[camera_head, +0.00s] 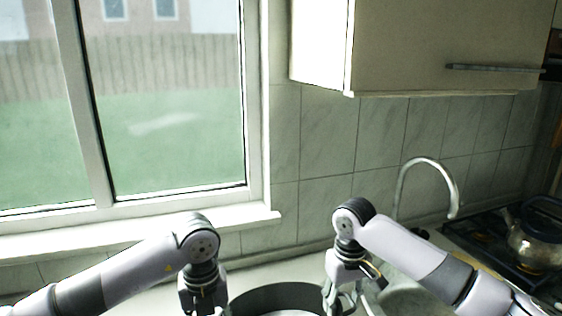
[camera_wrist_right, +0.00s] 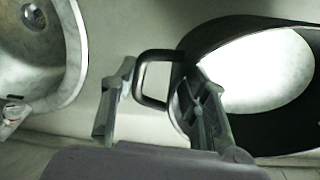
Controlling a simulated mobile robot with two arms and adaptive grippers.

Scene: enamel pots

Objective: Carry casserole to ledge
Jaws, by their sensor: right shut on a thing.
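The casserole (camera_head: 268,294) is a wide dark pot with a pale inside, at the bottom edge of the head view between my two grippers. In the right wrist view the casserole (camera_wrist_right: 240,24) fills the right side, and its dark loop handle (camera_wrist_right: 141,82) lies between my fingers. My right gripper (camera_wrist_right: 163,108) is shut on this handle; it also shows in the head view (camera_head: 343,300). My left gripper (camera_head: 204,306) is at the casserole's left side; its fingertips are cut off by the frame. The pale window ledge (camera_head: 140,237) runs along the wall at left, behind my left arm.
A sink (camera_wrist_right: 75,55) is beside the casserole, with a curved tap (camera_head: 430,162) behind my right arm. A kettle (camera_head: 535,240) stands on the stove (camera_head: 480,250) at far right. A wall cupboard (camera_head: 430,45) hangs above. The visible ledge is bare.

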